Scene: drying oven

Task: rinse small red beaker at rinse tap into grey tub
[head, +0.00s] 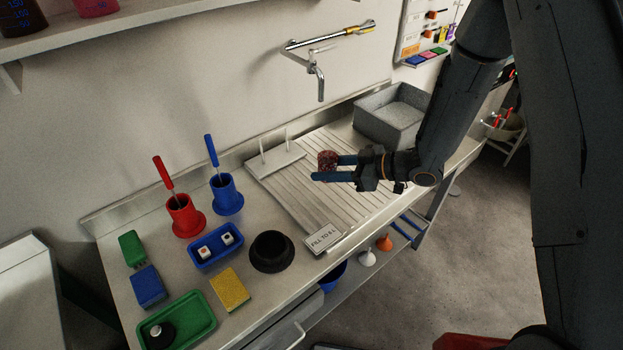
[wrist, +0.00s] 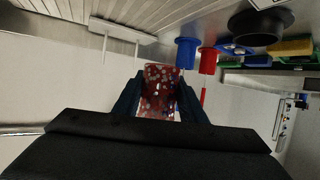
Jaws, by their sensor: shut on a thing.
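The small red beaker (head: 327,159) is held at the tips of my gripper (head: 328,169), above the ribbed drainboard. In the wrist view the beaker (wrist: 160,84) sits between the two dark fingers of my gripper (wrist: 160,100); it is translucent red with pale speckles. Whether it is upright or tilted is hard to tell. The rinse tap (head: 320,82) comes out of the wall, its spout pointing down, above and behind the gripper. The grey tub (head: 366,129) stands at the right end of the counter, behind my gripper, apart from the beaker. It looks empty.
The drainboard (head: 296,196) has a small rack (head: 275,163) and a lettered sign (head: 323,239). To the left stand red (head: 185,217) and blue (head: 227,196) brush holders, a blue tray (head: 215,255), a black bowl (head: 271,252), sponges and a green tray (head: 198,304).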

